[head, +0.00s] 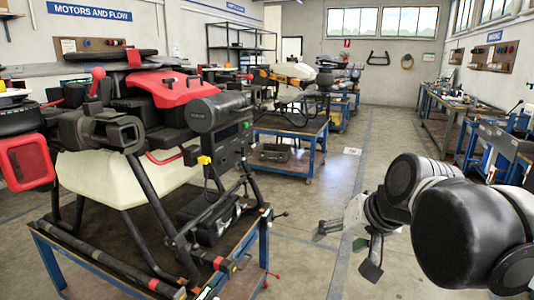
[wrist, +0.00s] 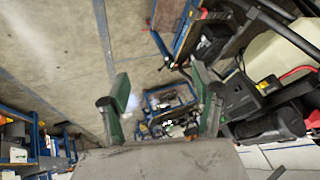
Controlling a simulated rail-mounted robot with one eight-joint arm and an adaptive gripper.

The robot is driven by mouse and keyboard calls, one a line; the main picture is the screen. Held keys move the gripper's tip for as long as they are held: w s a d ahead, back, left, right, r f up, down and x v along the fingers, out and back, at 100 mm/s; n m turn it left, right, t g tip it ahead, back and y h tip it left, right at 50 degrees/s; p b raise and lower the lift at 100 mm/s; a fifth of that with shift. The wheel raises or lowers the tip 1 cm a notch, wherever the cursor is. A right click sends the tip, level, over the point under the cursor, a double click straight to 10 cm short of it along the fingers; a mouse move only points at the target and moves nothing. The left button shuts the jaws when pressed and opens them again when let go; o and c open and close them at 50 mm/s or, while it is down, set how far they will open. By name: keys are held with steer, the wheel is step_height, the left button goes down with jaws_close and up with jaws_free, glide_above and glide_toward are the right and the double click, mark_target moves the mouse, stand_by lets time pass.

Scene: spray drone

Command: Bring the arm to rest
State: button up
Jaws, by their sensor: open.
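My arm reaches in from the right in the head view, with its dark, rounded links in the foreground. My gripper (head: 345,228) is at the arm's end, over the open floor, to the right of the drone stand and apart from it. In the wrist view my gripper (wrist: 160,97) shows two green-padded fingers spread wide with nothing held between them. The red, black and white spray drone (head: 118,180) sits on a blue-framed stand (head: 75,272) at the left. Part of the drone also shows at the right of the wrist view (wrist: 285,60).
Another blue table (head: 290,124) with an orange drone (head: 285,75) stands farther back. Workbenches (head: 440,105) line the right wall. The grey floor aisle (head: 345,185) between stand and benches is clear. Loose items on a blue rack (wrist: 170,105) show beyond the fingers.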

steer(key=s+d+f+h, duration=0.1)
steer(key=s+d+f, duration=0.1)
steer(key=s, duration=0.3)
steer(key=s+d+f+n+h, duration=0.1)
steer(key=s+d+f, duration=0.2)
steer(key=s+f, duration=0.2)
steer(key=shift+s+d+n+h, duration=0.2)
steer(key=shift+s+n+h, duration=0.15)
steer(key=shift+s, duration=0.25)
